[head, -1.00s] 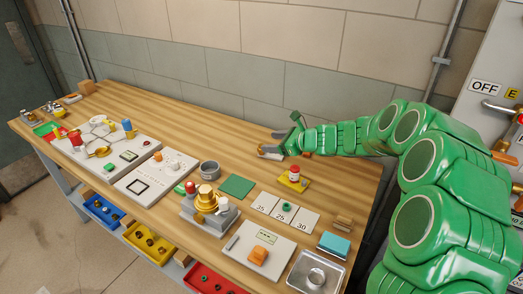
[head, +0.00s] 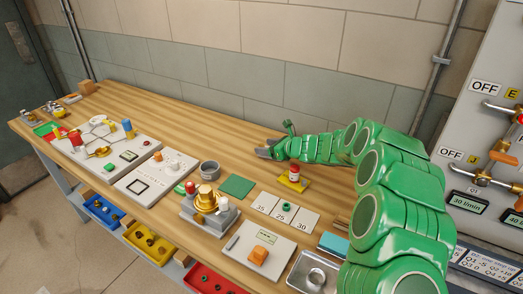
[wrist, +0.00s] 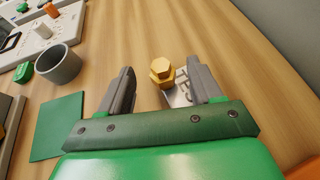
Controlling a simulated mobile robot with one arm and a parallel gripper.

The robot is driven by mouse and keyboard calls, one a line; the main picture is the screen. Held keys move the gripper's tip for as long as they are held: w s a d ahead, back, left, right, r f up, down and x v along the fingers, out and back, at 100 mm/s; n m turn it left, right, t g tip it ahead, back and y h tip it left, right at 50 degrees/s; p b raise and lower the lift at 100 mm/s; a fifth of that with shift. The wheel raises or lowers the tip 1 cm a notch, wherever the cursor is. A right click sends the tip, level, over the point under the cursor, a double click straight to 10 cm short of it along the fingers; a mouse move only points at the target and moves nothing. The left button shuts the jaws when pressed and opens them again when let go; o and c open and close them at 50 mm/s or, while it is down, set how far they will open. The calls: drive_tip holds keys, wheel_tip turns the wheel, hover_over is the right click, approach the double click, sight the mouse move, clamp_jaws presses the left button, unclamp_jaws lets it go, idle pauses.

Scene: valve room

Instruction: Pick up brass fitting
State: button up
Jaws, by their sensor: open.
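The brass fitting (wrist: 162,72) is a gold-coloured piece with a hexagonal part, standing on a pale card with dark lettering (wrist: 180,97) in the wrist view. My gripper (head: 266,149) is low over the back of the bench in the head view. Its two grey fingers are apart, and in the wrist view the fitting shows between them, nearer the right finger. I cannot tell whether either finger touches it. In the head view the fitting is hidden by my gripper.
The wooden bench (head: 150,105) is clear towards the back left. A grey cup (head: 210,169) and a green mat (head: 237,186) are in front of my gripper. The wall is behind.

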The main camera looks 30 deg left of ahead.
drive_tip(key=x, duration=0.4)
drive_tip(key=shift+f, duration=0.25)
drive_tip(key=shift+w+a, duration=0.1)
drive_tip(key=shift+a, duration=0.2)
drive_tip(key=c, duration=1.2)
